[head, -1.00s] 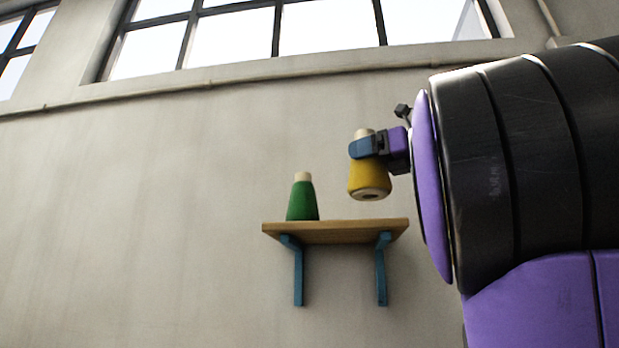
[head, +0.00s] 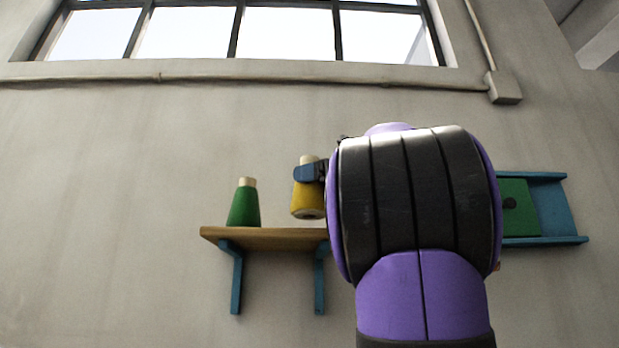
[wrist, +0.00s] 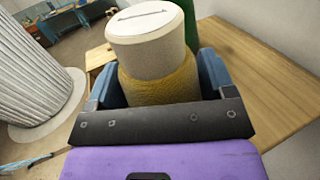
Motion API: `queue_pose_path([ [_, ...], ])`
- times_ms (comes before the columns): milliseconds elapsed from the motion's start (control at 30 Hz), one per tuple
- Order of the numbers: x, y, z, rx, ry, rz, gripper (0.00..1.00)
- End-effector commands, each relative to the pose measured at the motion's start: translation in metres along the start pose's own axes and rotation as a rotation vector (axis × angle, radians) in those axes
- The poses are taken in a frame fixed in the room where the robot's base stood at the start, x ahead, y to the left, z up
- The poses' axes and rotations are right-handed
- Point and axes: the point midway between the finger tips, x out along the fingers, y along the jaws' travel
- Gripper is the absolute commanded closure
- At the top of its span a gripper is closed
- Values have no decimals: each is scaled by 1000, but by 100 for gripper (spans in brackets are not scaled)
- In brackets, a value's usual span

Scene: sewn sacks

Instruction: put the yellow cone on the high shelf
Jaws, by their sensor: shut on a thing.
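The yellow cone (head: 306,199) has a pale top and is upright in my gripper (head: 308,173). My gripper is shut on its upper part. In the head view the cone's underside shows, and it hangs a little above the wooden shelf (head: 262,239), over its right part. The wrist view shows the cone (wrist: 158,72) between the two blue fingers, with the shelf board (wrist: 262,85) below and to the right. My arm hides the shelf's right end in the head view.
A green cone (head: 243,206) with a pale tip stands on the shelf's left part. Two blue brackets hold the shelf. A blue wall frame with a green panel (head: 517,209) is on the right, partly behind my arm. A window is above.

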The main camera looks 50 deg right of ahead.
Motion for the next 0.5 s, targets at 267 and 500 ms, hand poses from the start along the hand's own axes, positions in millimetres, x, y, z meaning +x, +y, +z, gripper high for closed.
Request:
queue_pose_path([
  [267, 7, -18, 0, 0, -1, 0, 52],
  [500, 13, -33, -1, 0, -1, -2, 52],
])
